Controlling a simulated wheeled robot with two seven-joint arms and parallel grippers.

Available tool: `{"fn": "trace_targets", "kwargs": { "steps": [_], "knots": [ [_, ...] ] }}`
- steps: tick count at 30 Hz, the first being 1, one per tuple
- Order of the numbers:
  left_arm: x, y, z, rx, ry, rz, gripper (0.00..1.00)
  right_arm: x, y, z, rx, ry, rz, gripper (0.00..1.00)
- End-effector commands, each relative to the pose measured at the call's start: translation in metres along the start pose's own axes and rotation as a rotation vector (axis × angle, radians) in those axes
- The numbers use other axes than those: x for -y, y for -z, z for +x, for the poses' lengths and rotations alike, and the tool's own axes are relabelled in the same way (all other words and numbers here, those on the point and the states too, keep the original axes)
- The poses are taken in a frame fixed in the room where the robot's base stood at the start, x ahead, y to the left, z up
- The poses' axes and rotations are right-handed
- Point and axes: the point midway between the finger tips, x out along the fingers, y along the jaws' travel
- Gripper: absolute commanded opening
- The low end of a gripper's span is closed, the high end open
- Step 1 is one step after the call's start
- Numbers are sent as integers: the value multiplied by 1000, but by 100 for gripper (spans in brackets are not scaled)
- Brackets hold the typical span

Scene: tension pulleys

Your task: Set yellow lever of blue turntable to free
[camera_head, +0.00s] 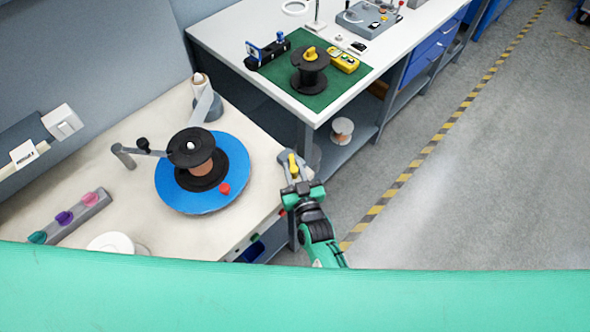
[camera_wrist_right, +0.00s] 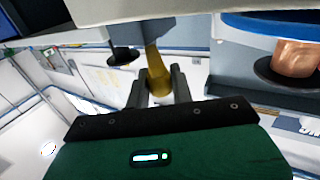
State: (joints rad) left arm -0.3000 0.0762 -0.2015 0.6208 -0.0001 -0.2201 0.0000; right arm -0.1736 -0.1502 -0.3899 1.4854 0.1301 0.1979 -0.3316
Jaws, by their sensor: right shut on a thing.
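The blue turntable (camera_head: 180,200) lies on the white bench, with a black spool wound with copper (camera_head: 188,160) standing on it. The yellow lever (camera_head: 292,160) is at the right edge of that bench. My right gripper (camera_head: 294,174) reaches it from the front, fingers on either side. In the right wrist view the yellow lever (camera_wrist_right: 155,62) sits between the two dark fingers of the right gripper (camera_wrist_right: 158,82), which are shut on it. The blue turntable's rim (camera_wrist_right: 265,27) shows at the upper right there. I cannot read which position the lever is in. My left gripper is not in view.
A red knob (camera_head: 224,188) is on the turntable, and a black-knobbed arm (camera_head: 140,148) stands at its left. A strip with coloured knobs (camera_head: 70,216) lies at the left. Behind is another table with a green mat (camera_head: 322,98). The floor at right is clear.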

Motion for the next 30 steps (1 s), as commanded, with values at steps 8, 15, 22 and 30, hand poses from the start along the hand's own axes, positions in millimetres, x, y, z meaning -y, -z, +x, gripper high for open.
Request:
{"fn": "trace_targets", "kwargs": {
  "steps": [8, 15, 22, 30],
  "knots": [
    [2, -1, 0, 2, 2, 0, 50, 0, 0, 0, 0, 1, 1, 43],
    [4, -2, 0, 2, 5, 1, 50, 0, 0, 0, 0, 0, 1, 43],
    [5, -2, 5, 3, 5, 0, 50, 0, -2, -14, 1, 0, 1, 43],
    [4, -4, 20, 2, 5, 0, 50, 0, -4, -63, 2, 0, 2, 43]
  ]
}}
